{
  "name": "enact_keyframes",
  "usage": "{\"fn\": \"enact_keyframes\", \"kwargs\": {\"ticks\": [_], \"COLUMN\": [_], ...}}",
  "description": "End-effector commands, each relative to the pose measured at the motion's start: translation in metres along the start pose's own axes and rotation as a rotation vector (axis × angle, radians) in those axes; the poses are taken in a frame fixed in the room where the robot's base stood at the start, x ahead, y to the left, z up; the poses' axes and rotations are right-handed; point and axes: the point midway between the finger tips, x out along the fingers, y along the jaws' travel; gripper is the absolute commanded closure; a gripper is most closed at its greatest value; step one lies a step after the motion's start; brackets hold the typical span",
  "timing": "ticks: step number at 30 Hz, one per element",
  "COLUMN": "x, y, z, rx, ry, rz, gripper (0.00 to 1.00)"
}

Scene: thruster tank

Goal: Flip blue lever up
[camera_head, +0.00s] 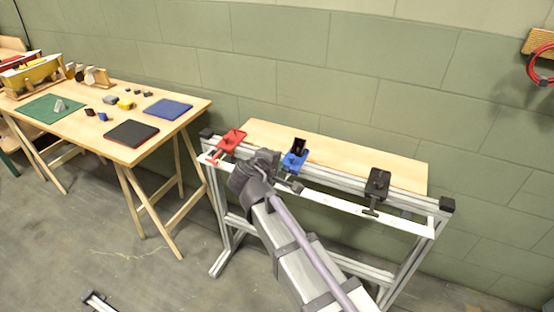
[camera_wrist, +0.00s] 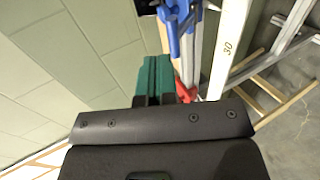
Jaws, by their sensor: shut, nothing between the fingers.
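The blue lever (camera_head: 294,161) is mounted on the metal rail, between a red lever (camera_head: 230,140) and a black lever (camera_head: 377,184). A dark block stands at its back edge. Its lower front is partly hidden by my arm, so I cannot tell how its handle stands. In the wrist view, blue parts of it (camera_wrist: 175,32) show at the top, just beyond my fingertips and to their right. My gripper (camera_wrist: 153,66) has green fingers close together, shut and empty. In the head view it is beside the blue lever, on its left; contact cannot be told.
A white strip (camera_head: 395,221) runs along the front of the rail frame. A wooden board (camera_head: 345,150) lies behind the levers, near the green wall. A wooden table (camera_head: 184,115) with mats and small parts stands to the left. The floor in front is mostly open.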

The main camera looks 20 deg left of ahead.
Motion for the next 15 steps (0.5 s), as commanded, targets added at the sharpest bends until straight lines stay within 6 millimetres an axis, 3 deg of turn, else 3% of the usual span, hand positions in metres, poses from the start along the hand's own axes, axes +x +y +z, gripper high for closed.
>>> {"fn": "enact_keyframes", "kwargs": {"ticks": [9, 15], "x": [-0.079, -0.110], "y": [0.001, -0.003], "z": [0.004, 0.003], "rx": [0.001, 0.001], "ry": [-0.002, -0.004], "rz": [0.000, 0.000], "gripper": [1.00, 1.00]}}
